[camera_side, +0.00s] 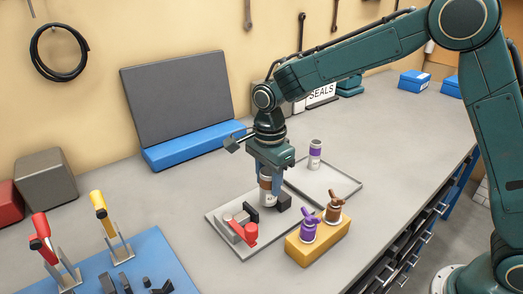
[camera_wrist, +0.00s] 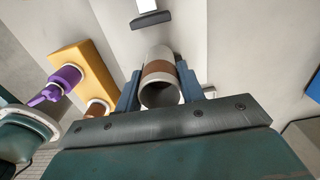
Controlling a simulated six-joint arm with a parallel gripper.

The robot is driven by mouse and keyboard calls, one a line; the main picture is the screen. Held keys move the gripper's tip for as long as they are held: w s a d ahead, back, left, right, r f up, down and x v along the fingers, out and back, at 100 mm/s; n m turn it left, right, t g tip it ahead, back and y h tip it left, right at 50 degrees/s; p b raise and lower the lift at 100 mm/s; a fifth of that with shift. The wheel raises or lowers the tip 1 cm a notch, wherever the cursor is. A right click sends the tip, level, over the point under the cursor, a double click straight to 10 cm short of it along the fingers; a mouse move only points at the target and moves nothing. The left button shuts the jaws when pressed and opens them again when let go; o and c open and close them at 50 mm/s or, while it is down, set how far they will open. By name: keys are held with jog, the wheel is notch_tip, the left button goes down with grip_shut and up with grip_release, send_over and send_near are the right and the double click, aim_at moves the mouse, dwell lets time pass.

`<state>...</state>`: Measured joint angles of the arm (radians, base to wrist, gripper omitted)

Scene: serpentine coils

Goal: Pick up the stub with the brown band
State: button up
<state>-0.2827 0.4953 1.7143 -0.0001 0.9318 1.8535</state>
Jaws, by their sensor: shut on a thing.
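The stub with the brown band (camera_side: 266,186) is a pale upright tube with a brown ring near its top. In the wrist view the same stub (camera_wrist: 160,73) shows its open round end. My gripper (camera_side: 268,181) is shut on it, with a blue finger on either side in the wrist view (camera_wrist: 162,88). The stub is over the near grey tray, by a black block; I cannot tell whether it touches the tray. A second stub with a purple band (camera_side: 315,154) stands on the far tray.
The near tray (camera_side: 222,222) also holds a red-handled clamp (camera_side: 244,232). A yellow block (camera_side: 318,247) beside it carries a purple valve (camera_side: 308,226) and a brown valve (camera_side: 335,206). The far tray (camera_side: 345,181) has free room. Toggle clamps stand on a blue mat (camera_side: 150,250) at left.

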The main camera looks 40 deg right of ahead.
jog(key=shift+r, duration=2.3)
